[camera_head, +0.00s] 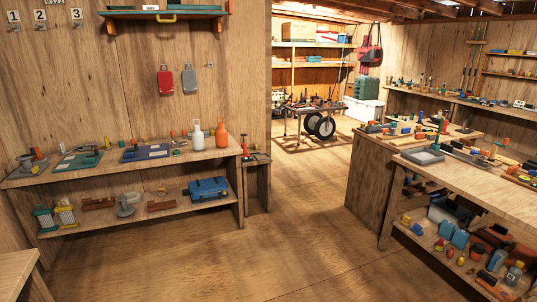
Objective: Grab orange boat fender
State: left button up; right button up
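An upright orange bottle-shaped object (220,134) stands at the right end of the left workbench top, beside a similar white one (197,135). It may be the orange boat fender, but it is too small to be sure. A red bag-like thing (370,57) hangs in the far room. Neither of my grippers shows in the head view.
The left workbench (105,163) holds boards and small tools, with a blue toolbox (208,188) on its lower shelf. A cluttered bench (478,180) stands at the right. A wheeled cart (312,120) stands farther back. The wooden floor (250,255) between the benches is clear.

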aim_at(220, 134)
jog(key=z, duration=0.05)
jog(key=i, duration=4.55)
jog(key=u, duration=0.2)
